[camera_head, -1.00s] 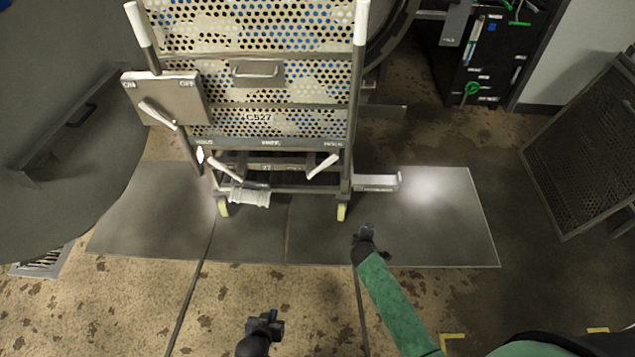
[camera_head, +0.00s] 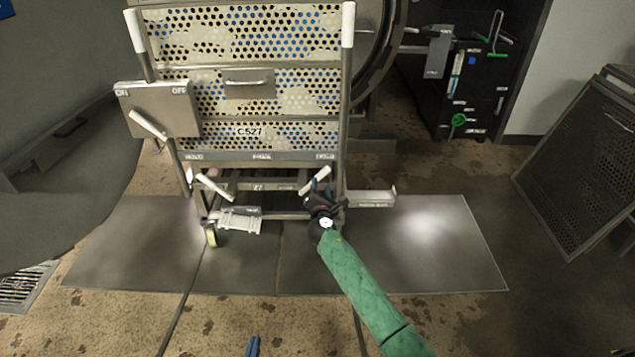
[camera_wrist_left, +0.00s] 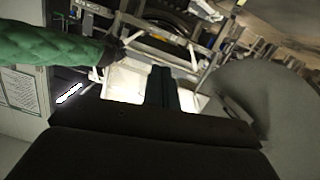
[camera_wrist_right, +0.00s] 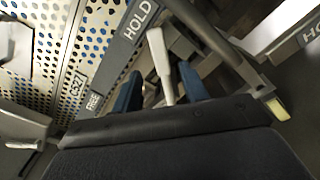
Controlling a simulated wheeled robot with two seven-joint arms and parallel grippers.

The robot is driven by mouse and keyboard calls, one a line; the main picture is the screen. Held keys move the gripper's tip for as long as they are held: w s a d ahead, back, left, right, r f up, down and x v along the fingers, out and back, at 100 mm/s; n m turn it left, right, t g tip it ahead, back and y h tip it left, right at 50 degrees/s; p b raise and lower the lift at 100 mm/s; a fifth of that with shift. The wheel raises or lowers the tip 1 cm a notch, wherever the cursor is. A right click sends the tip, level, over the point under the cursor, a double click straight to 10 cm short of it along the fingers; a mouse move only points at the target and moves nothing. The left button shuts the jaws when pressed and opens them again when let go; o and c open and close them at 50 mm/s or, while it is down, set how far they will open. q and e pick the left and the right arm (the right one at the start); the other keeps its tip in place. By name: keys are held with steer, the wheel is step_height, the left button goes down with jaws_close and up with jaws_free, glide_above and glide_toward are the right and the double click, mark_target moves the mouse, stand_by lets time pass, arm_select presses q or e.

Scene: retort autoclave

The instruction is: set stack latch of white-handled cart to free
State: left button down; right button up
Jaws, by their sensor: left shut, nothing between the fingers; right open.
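The white-handled cart (camera_head: 250,75) stands ahead, marked C527. Its label bar (camera_head: 260,157) reads HOLD and FREE in the right wrist view. A white latch lever (camera_head: 313,180) is at the right end of the bar, slanting up towards the right-hand HOLD. My right gripper (camera_head: 320,190) is open at this lever. In the right wrist view, the lever (camera_wrist_right: 160,60) shows between the two blue fingers, pointing towards HOLD; whether they touch it is unclear. A similar white lever (camera_head: 213,186) sits at the left. My left gripper (camera_head: 252,346) is shut and empty at the bottom edge.
An ON/OFF box (camera_head: 158,108) with a white lever hangs on the cart's left. A white pedal-like part (camera_head: 240,220) and a metal bracket (camera_head: 372,199) sit low at the cart. A perforated rack (camera_head: 580,165) leans at right. Floor before the cart is clear.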

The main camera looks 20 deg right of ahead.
mark_target(321, 176)
steer(key=b+x, duration=0.1)
steer(key=x, duration=0.5)
steer(key=shift+w+d+f, duration=0.1)
steer(key=shift+w+f, duration=0.05)
steer(key=shift+w, duration=0.15)
arm_select(q)
step_height(321, 176, up, 11)
steer(key=w+t, duration=0.2)
steer(key=t, duration=0.1)
steer(key=shift+t+h, duration=0.3)
steer(key=shift+h, duration=0.1)
arm_select(e)
steer(key=shift+w+d, duration=0.1)
steer(key=shift+w, duration=0.25)
arm_select(q)
steer(key=shift+w+a, duration=0.1)
steer(key=shift+r, duration=0.1)
arm_select(e)
steer(key=shift+c, duration=0.4)
jaws_close()
